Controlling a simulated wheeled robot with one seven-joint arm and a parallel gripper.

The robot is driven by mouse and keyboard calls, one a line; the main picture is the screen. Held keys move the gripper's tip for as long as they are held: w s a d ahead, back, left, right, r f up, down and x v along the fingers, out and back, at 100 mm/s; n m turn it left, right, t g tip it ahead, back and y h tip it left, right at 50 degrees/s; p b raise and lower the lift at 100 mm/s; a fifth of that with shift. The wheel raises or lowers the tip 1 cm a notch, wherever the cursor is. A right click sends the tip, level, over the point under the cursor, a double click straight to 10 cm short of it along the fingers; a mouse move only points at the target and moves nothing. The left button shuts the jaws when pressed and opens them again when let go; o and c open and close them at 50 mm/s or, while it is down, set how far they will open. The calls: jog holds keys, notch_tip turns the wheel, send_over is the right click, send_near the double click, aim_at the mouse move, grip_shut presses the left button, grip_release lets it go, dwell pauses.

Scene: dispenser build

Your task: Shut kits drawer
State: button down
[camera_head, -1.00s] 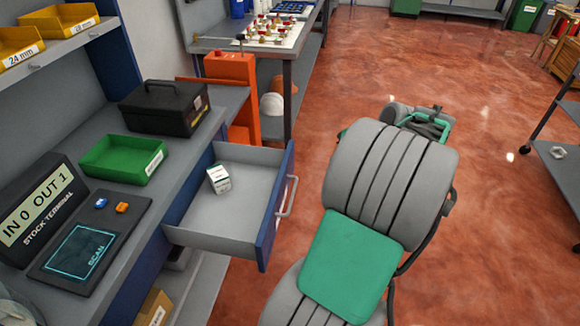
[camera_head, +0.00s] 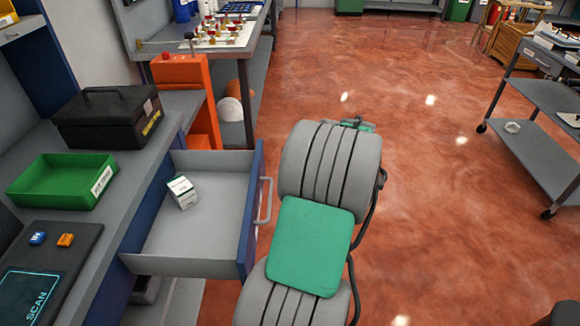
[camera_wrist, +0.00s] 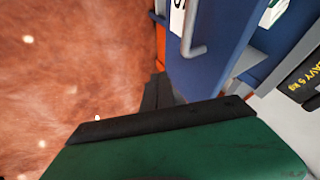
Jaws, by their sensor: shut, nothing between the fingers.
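The drawer (camera_head: 200,225) is pulled out of the blue-and-grey workbench, showing its grey inside. Its blue front has a grey bar handle (camera_head: 265,202) and faces right. A small white box (camera_head: 182,192) lies in the drawer towards the back. In the wrist view the blue drawer front (camera_wrist: 215,70), its handle (camera_wrist: 193,38) and part of a white label show. My gripper (camera_wrist: 158,90) is shut and empty, with its dark fingers close to the drawer front; contact cannot be told. In the head view my arm hides most of the gripper.
A green tray (camera_head: 62,182), a black case (camera_head: 108,117) and a scan terminal (camera_head: 40,275) stand on the bench. An orange post (camera_head: 185,95) stands beyond the drawer. A grey cart (camera_head: 540,125) is at the right. Open red floor lies between.

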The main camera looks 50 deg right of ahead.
jog(key=w, duration=0.1)
jog(key=w+a+f, duration=0.1)
jog(key=w, duration=0.1)
jog(key=w+a, duration=0.1)
jog(key=shift+w+a+f, duration=0.2)
jog(key=shift+a+f, duration=0.05)
jog(key=shift+f, duration=0.1)
jog(key=shift+w, duration=0.1)
